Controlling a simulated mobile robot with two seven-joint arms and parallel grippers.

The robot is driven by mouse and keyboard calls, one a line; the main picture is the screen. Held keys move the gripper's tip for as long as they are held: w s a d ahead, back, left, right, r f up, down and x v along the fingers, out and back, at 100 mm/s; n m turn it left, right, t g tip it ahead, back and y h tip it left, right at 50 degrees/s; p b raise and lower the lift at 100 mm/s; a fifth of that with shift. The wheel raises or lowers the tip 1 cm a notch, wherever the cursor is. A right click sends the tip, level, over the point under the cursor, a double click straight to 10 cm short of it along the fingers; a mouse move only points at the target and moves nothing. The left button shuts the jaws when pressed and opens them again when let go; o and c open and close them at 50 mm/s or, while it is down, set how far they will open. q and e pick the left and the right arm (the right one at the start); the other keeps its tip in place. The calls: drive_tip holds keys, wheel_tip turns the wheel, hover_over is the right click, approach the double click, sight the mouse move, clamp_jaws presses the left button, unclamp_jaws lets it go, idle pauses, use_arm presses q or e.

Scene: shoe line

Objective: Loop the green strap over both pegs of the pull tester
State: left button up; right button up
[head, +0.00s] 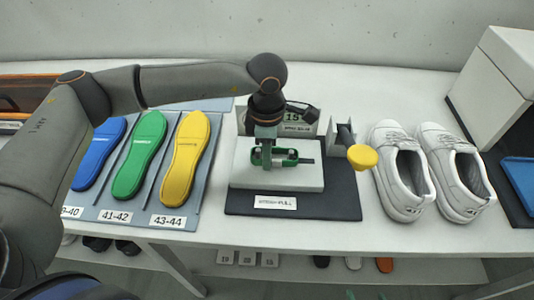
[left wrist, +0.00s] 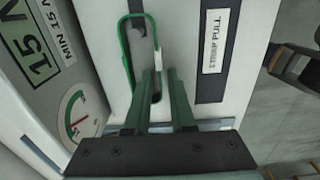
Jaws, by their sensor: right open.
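The green strap (left wrist: 125,55) is a thin loop lying lengthwise on the white block of the pull tester (head: 310,180). It also shows in the head view (head: 290,153). In the left wrist view its far end runs round a dark grey peg (left wrist: 139,27). Its near end and the other peg are hidden by my left gripper (left wrist: 160,72). That gripper, also over the strap's left part in the head view (head: 264,158), points down with a gap between its fingers; it looks open. My right gripper (left wrist: 288,62) is open and empty at the right edge of the left wrist view, away from the strap.
A round dial (left wrist: 73,118) and a "15 N" sign (left wrist: 28,45) stand beside the block. A yellow knob (head: 362,157) sticks out at the tester's right. White shoes (head: 400,180) stand further right. Blue, green and yellow insoles (head: 184,165) lie left.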

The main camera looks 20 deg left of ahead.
use_arm(q)
drive_tip(key=shift+o, duration=1)
drive_tip(key=shift+r, duration=0.1)
wheel_tip(320, 180, up, 12)
drive_tip(key=b, duration=0.1)
drive_tip(key=shift+r, duration=0.15)
